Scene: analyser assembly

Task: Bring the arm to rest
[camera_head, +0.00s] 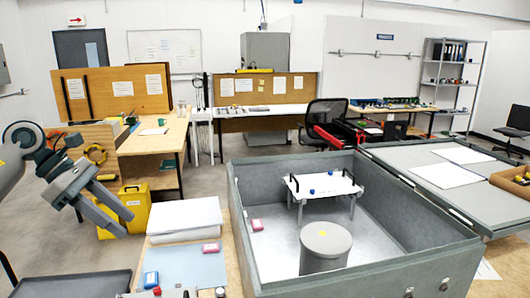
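My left gripper (124,224) is at the left, raised above the floor in front of a yellow case (135,208). Its two grey fingers point down and to the right with a gap between them, and I see nothing held. It is apart from the large grey open-topped analyser housing (375,278) at the centre right. Inside the housing are a grey cylinder (325,245) and a white plate on legs (312,189) with small blue parts on it. My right gripper is not in view.
White stacked sheets (184,216), a blue-grey sheet (190,266), a blue box (151,280) and a pink box (211,248) lie left of the housing. A dark tray (75,285) is at the lower left. A grey panel (400,165) with papers extends right.

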